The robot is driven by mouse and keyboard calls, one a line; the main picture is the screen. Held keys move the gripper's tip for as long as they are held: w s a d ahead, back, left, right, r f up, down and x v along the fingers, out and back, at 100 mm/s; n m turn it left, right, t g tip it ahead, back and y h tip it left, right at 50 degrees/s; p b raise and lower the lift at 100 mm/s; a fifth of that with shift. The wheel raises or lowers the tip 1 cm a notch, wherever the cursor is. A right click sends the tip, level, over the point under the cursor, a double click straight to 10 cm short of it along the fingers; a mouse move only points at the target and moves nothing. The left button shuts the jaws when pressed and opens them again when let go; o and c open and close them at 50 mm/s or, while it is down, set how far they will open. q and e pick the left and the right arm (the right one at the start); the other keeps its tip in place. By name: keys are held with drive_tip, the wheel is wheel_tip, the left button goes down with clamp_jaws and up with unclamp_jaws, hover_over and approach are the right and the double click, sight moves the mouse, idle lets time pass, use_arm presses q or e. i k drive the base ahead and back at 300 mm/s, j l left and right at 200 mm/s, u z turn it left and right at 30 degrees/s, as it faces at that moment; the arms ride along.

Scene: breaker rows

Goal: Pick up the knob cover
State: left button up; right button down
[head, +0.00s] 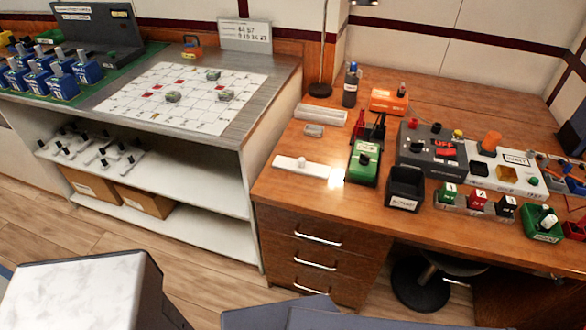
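No part is clearly marked as the knob cover. An orange cylinder-like piece (491,141) stands tilted on the white-topped control box (517,160) on the wooden desk; it may be the knob cover, but I cannot tell for sure. A dark grey panel (428,152) with a red OFF label and small knobs sits beside it to the left. Neither of my grippers shows in the head view.
The wooden desk (275,187) also bears a black bin (405,187), a green-faced meter (364,163), a white strip (302,167), a bottle (350,86) and small coloured blocks along the front. A shelf unit (205,185) with a grid sheet stands left. A stool is under the desk.

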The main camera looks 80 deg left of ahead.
sight(299, 166)
drive_tip(key=u, duration=2.65)
